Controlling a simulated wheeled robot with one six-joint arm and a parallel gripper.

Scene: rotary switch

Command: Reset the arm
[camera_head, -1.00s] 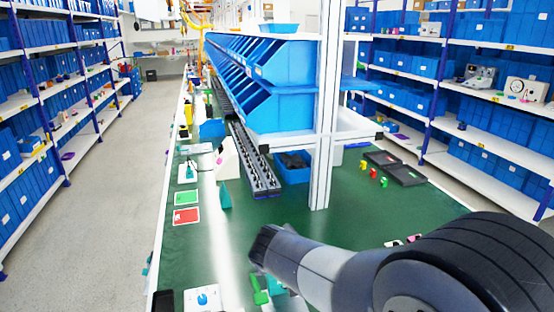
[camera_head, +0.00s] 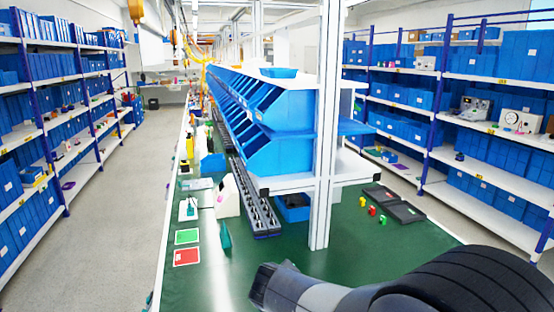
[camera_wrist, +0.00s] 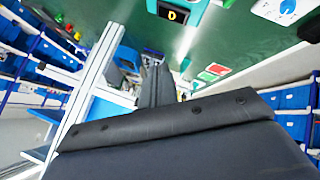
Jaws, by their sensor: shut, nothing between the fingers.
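My gripper (camera_wrist: 165,125) fills the lower part of the wrist view as a wide dark body with bolts along its edge. It is shut, with nothing held; separate fingertips cannot be made out. In the head view, my grey and black arm reaches in from the lower right above the green workbench (camera_head: 205,285). A white plate with a blue knob, which looks like the rotary switch (camera_wrist: 287,7), lies at the upper right of the wrist view, apart from my gripper. The knob's setting cannot be read. The head view does not show it now.
Blue bins (camera_head: 285,110) on a rack with a white upright post (camera_head: 325,150) stand over the bench. A device marked D (camera_wrist: 172,15) is near the wrist view's top. Red (camera_head: 187,256) and green cards lie at the bench's left. The aisle (camera_head: 110,220) is clear.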

